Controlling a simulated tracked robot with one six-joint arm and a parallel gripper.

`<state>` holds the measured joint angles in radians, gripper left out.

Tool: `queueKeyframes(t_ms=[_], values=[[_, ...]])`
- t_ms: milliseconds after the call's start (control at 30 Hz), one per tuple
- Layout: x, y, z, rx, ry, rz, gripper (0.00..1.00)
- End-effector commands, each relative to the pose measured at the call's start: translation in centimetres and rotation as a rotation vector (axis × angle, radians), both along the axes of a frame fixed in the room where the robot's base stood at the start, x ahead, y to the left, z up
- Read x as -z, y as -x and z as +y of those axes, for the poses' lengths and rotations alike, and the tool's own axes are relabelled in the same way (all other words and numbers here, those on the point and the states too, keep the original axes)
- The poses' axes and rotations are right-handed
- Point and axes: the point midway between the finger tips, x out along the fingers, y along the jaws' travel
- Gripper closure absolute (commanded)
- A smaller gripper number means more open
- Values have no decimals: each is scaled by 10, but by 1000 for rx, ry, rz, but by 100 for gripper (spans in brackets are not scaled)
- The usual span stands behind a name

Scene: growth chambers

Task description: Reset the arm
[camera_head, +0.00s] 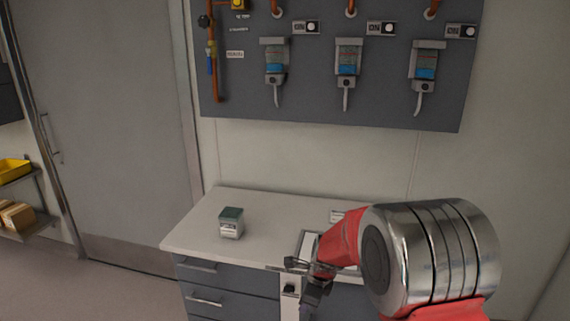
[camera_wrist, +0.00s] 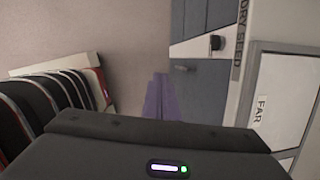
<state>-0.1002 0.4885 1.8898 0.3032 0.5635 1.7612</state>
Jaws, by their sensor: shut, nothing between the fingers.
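My red and silver arm reaches in from the lower right in the head view. My gripper (camera_head: 306,270) is at the front edge of the white-topped counter (camera_head: 190,238), near a panel with a black knob. In the wrist view my gripper (camera_wrist: 159,82) shows as purplish fingers closed together, with nothing held between them. They point toward the floor beside the grey cabinet front. My arm hides part of the counter's right side.
A small green-topped container (camera_head: 231,223) stands on the counter's left part. Several dispensers, one being the middle dispenser (camera_head: 347,62), hang on the grey wall panel (camera_head: 300,108). A door (camera_head: 110,130) is at left. A yellow bin (camera_head: 14,168) sits on a shelf. Floor at left is clear.

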Motion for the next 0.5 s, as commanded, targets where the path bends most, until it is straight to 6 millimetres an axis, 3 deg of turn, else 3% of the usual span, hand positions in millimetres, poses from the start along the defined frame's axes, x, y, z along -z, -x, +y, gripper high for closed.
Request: queueKeyframes(t_ms=[233, 500], values=[[-8, 30, -6, -294, 65, -4, 100], [-31, 63, -15, -619, 130, -31, 100]])
